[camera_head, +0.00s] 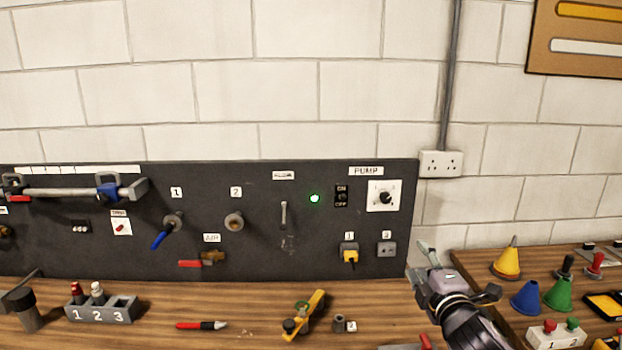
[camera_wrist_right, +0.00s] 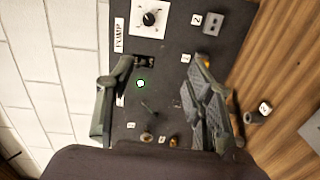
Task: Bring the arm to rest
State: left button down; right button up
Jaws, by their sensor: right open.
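My right gripper (camera_head: 424,268) is in front of the lower right end of the dark pump panel (camera_head: 330,250), above the wooden bench. Its fingers are apart. In the right wrist view the open fingers (camera_wrist_right: 157,68) frame part of the panel, with the green light (camera_wrist_right: 140,83) showing between them. Nothing is held between the fingers. The green light (camera_head: 314,198) also shows in the head view, left of the ON/OFF switch (camera_head: 341,196). My left gripper is not in view.
At right, a side table (camera_head: 500,287) carries coloured cones and a button box (camera_head: 555,334). A wall socket (camera_head: 441,164) is above the gripper.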

jog(key=s+a+f+m+g, duration=0.1)
jog(key=s+f+m+g, duration=0.25)
jog(key=s+f, duration=0.5)
jog(key=s+a+f+m+g, duration=0.1)
jog(key=s+f+m+g, duration=0.35)
jog(key=f, duration=0.65)
jog(key=s+f+m+g, duration=0.3)
jog(key=s+f+m, duration=0.15)
jog(key=s, duration=0.75)
jog(key=s+f+m+g, duration=0.3)
jog(key=s+f, duration=0.2)
jog(key=s, duration=0.8)
notch_tip(320, 180, down, 27)
jog(key=s+g+b, duration=0.1)
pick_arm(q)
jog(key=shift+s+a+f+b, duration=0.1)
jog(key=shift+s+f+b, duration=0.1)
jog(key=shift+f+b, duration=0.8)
pick_arm(e)
jog(key=s+d+f+g, duration=0.1)
jog(key=s+d+f, duration=0.1)
jog(key=s+f, duration=1.5)
jog(key=shift+d+f+h+p, duration=0.3)
jog(key=shift+f, duration=0.25)
